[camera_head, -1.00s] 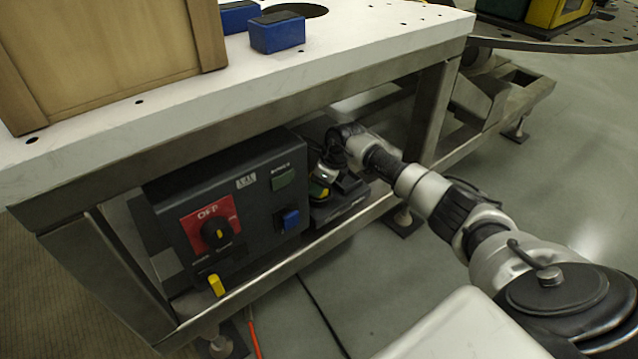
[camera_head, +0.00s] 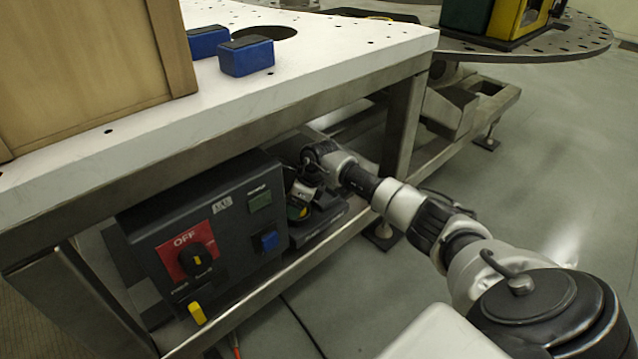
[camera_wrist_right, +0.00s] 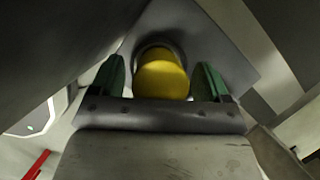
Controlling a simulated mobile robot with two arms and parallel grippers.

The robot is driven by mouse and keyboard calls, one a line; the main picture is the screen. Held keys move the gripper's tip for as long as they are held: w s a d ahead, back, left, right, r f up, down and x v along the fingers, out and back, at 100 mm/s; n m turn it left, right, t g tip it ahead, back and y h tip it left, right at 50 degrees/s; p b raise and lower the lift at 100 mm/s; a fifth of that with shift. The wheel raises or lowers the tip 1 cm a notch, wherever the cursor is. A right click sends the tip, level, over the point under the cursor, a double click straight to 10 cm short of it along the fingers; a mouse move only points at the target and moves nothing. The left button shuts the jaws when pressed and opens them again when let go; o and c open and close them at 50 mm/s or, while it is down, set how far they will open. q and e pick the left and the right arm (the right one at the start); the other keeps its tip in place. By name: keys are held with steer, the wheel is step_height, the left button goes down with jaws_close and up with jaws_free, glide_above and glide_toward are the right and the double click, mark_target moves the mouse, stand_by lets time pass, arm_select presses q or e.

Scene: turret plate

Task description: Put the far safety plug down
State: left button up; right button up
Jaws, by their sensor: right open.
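A yellow plug (camera_wrist_right: 162,76) with a round end shows in the right wrist view, inside a dark ring on a grey plate. My right gripper (camera_wrist_right: 162,84) is open, with one green finger pad on each side of the plug and small gaps between. In the head view my right arm reaches under the white table, and the right gripper (camera_head: 301,196) is small and dark beside the control box, with a bit of yellow (camera_head: 298,212) at its tip. Another yellow plug (camera_head: 197,313) is at the control box's lower front. My left gripper is not in view.
The dark control box (camera_head: 150,228) with a red OFF switch plate sits under the white table (camera_head: 330,45). A table leg (camera_head: 402,125) stands just beyond my right forearm. Blue blocks (camera_head: 246,56) and a wooden box (camera_head: 95,60) are on top. The floor at right is clear.

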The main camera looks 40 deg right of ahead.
arm_select(q)
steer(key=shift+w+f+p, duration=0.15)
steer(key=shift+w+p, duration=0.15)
steer(key=shift+p, duration=0.75)
arm_select(e)
steer(key=s+d+r, duration=0.4)
steer(key=s+d, duration=0.4)
steer(key=s, duration=0.3)
steer(key=shift+d+r, duration=0.25)
steer(key=shift+d, duration=0.05)
steer(key=shift+o, duration=0.2)
stand_by(0.7)
